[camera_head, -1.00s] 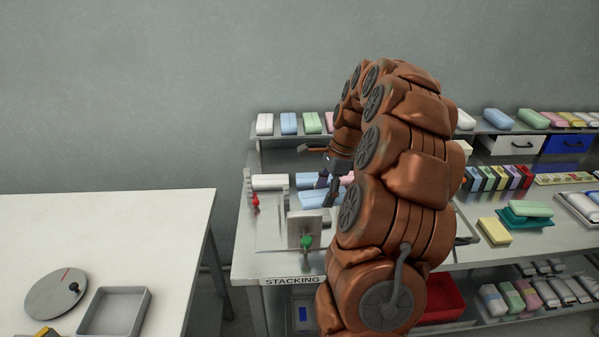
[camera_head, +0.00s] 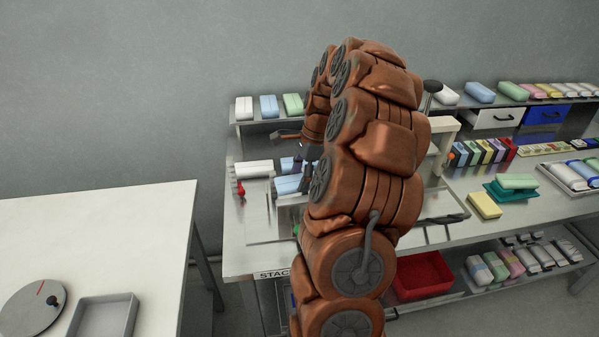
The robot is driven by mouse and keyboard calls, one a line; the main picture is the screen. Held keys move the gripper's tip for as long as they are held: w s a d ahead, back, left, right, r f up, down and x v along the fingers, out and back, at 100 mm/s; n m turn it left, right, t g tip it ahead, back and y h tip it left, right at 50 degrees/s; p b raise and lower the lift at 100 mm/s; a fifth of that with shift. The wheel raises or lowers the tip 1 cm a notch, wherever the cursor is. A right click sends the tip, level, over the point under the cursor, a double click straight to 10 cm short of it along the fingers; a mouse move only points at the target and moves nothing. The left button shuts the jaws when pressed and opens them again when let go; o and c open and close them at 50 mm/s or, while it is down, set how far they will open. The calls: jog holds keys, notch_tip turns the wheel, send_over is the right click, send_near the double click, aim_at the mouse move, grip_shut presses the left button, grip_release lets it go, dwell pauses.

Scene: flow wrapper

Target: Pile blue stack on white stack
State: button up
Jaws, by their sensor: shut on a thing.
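The white stack (camera_head: 254,170) lies at the left end of the steel bench, in the station labelled stacking. The blue stack (camera_head: 288,185) is just right of it, partly hidden by my arm. My gripper (camera_head: 304,176) points down at the blue stack and is shut on it, with the fingertips largely hidden behind my brown arm. Whether the blue stack is lifted clear of the bench cannot be told. The two stacks appear side by side, with a small gap between them.
A shelf (camera_head: 330,119) behind carries coloured packs. A red bin (camera_head: 424,287) is below. A white table (camera_head: 95,235) stands left.

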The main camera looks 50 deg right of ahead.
jog(key=shift+f+b, duration=0.75)
jog(key=shift+f, duration=2.35)
jog(key=shift+f, duration=0.2)
jog(key=o, duration=0.9)
notch_tip(320, 180, up, 10)
jog(key=shift+w+f, duration=0.1)
jog(key=shift+f, duration=0.1)
jog(key=shift+r, duration=0.25)
